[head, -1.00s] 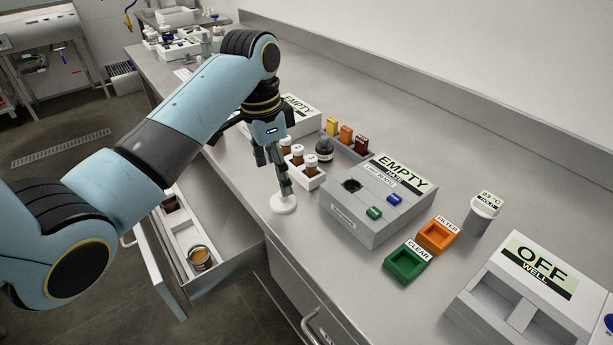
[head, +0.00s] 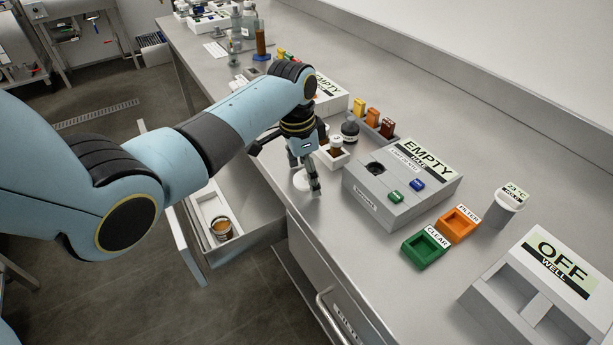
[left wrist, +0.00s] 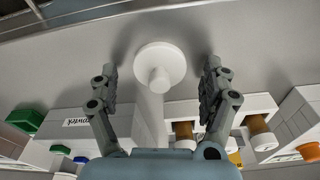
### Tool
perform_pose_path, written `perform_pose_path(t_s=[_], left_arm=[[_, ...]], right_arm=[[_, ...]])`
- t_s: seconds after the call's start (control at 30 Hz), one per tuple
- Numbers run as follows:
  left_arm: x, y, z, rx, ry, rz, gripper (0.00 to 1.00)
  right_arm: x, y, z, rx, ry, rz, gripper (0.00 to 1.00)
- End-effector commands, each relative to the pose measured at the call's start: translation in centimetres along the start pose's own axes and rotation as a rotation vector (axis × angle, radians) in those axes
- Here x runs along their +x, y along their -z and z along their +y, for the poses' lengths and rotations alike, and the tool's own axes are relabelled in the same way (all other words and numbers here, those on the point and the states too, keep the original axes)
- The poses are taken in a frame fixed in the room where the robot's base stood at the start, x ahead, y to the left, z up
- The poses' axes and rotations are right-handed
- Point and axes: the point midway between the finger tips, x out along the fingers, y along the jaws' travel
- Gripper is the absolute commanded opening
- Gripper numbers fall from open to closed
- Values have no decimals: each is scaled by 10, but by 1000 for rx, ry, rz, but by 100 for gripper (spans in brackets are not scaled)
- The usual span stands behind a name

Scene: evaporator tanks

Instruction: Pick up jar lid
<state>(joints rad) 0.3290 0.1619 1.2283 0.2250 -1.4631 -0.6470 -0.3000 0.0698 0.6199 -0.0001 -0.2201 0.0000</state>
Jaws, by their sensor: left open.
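The jar lid (head: 302,181) is a white round disc lying on the grey counter near its front edge. In the left wrist view the lid (left wrist: 172,59) shows a small raised knob in its middle. My left gripper (head: 306,176) is open over the lid, and one finger partly covers it in the head view. In the left wrist view the fingers (left wrist: 160,68) are spread on either side of the lid, apart from it. Nothing is held. My right gripper is not in view.
A grey box marked EMPTY (head: 376,205) stands right of the lid. A rack with brown vials (head: 333,160) stands behind it. An open drawer (head: 262,232) holding a brown jar (head: 222,229) juts out below the counter's front edge. Green (head: 424,250) and orange (head: 457,226) trays lie farther right.

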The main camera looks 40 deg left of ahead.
Motion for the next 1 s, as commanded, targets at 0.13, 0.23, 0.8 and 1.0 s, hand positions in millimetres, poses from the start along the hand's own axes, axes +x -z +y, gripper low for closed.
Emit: perform_pose_path(t_s=[0.13, 0.23, 0.8, 1.0], left_arm=[[0, 0, 0, 0, 0, 1, 81], [0, 0, 0, 0, 0, 1, 72], [-2, 1, 0, 0, 0, 1, 39], [-18, 3, 0, 2, 1, 3, 39]], right_arm=[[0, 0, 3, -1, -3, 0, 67], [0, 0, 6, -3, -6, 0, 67], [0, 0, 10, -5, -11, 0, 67], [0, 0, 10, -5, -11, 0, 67]])
